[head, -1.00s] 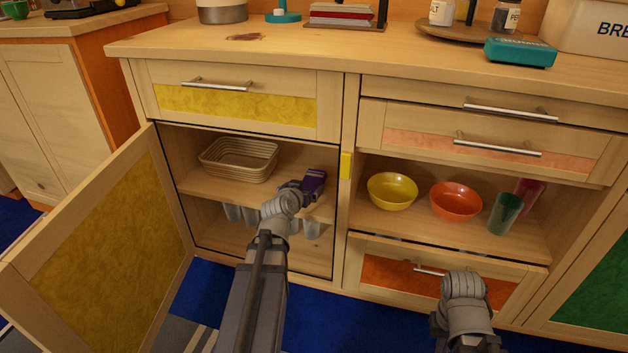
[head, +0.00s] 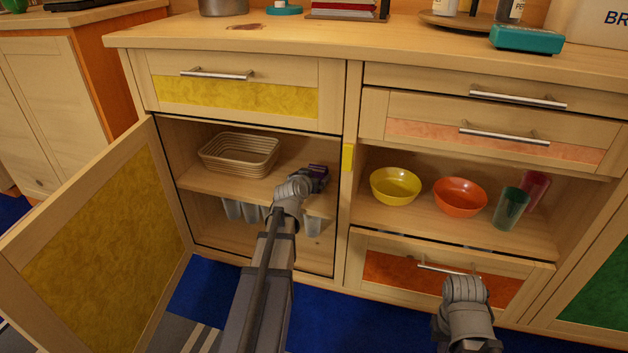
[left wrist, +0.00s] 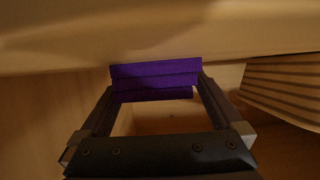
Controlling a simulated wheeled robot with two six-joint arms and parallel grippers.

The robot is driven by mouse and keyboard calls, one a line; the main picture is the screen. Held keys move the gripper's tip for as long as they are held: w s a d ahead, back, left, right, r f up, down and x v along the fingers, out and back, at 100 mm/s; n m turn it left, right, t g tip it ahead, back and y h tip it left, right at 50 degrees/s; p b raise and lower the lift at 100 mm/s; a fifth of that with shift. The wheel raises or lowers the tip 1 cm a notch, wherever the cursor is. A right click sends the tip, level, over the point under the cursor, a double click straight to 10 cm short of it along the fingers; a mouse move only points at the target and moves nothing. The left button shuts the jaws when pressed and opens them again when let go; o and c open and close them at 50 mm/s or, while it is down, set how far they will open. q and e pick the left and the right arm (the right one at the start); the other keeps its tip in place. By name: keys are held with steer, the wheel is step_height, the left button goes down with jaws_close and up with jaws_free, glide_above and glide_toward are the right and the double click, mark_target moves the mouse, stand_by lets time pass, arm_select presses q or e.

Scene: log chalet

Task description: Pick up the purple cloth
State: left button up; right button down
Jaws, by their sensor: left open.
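The purple cloth (left wrist: 155,72) appears folded, with its layered edge facing the left wrist camera. In the head view, a little purple shows at the right of the upper shelf in the open cabinet, mostly hidden by my left gripper (head: 314,178). In the left wrist view my left gripper (left wrist: 157,90) is open, its fingertips at the two ends of the cloth's near edge. Whether the fingers touch the cloth I cannot tell. My right arm shows at lower right in the head view, but its fingers do not.
A ribbed beige basket (head: 240,154) stands left on the same shelf, with several cups (head: 250,212) below. The open yellow-panelled door (head: 100,240) is at left. A yellow bowl (head: 396,185), orange bowl (head: 460,196) and green cup (head: 511,208) stand in the right compartment.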

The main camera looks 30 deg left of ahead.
arm_select(q)
steer(key=c, duration=1)
steer(key=shift+r, duration=0.2)
steer(key=shift+c, duration=0.2)
step_height(320, 180, up, 10)
steer(key=p, duration=1)
steer(key=shift+f, duration=0.1)
